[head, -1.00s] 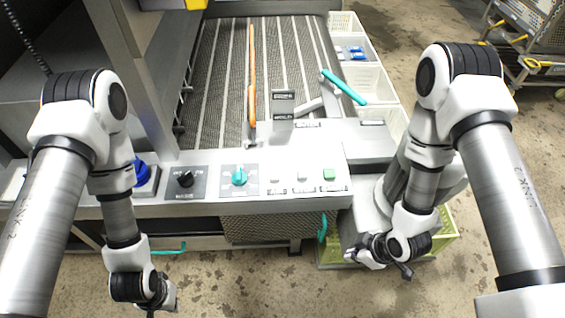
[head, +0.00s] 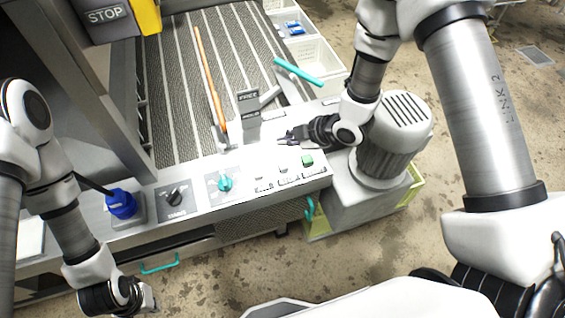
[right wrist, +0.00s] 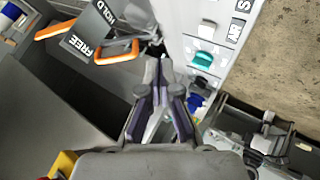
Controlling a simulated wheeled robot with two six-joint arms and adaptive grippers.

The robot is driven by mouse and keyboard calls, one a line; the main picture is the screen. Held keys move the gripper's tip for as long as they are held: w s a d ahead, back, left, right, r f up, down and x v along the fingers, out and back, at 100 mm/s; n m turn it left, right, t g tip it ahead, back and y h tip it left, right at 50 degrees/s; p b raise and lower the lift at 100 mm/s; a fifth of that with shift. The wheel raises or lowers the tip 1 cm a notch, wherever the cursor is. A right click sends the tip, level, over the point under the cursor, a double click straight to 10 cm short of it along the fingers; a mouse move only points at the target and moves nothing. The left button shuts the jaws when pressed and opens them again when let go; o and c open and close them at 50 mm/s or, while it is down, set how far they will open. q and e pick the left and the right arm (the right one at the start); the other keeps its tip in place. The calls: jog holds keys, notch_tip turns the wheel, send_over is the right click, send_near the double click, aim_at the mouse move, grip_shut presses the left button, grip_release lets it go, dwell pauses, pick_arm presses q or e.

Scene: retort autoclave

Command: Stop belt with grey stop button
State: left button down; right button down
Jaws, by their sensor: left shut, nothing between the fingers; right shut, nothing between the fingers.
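The control panel (head: 235,178) crosses the front of the belt (head: 185,85). Towards its right end are a green button (head: 307,160) and two small pale buttons, one beside it (head: 283,170) and one further left (head: 259,181). I cannot tell which pale one is the grey stop button. My right gripper (head: 283,138) is shut and empty, just behind the buttons and apart from them. In the right wrist view its fingertips (right wrist: 160,62) are left of a green control and a pale button (right wrist: 207,30). My left gripper (head: 154,300) is shut and empty, in front of the panel.
A teal selector knob (head: 225,183), a black knob (head: 174,197) and a blue knob (head: 121,204) are on the panel. FREE/HOLD signs (head: 247,103), an orange bar (head: 209,80) and a teal handle (head: 298,72) stand behind it. A grey motor (head: 395,140) is at right.

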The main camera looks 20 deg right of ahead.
aim_at(285, 167)
notch_tip(285, 167, down, 9)
jog(key=b, duration=0.6)
jog(key=shift+a+b, duration=0.15)
jog(key=shift+b, duration=0.15)
dwell(1.0)
jog(key=shift+f+b, duration=0.35)
jog(key=shift+f, duration=0.05)
jog(key=shift+f+b, duration=0.45)
jog(key=shift+f, duration=0.05)
dwell(0.5)
jog(key=shift+r, duration=0.15)
jog(key=shift+r+p, duration=0.75)
jog(key=shift+r, duration=0.1)
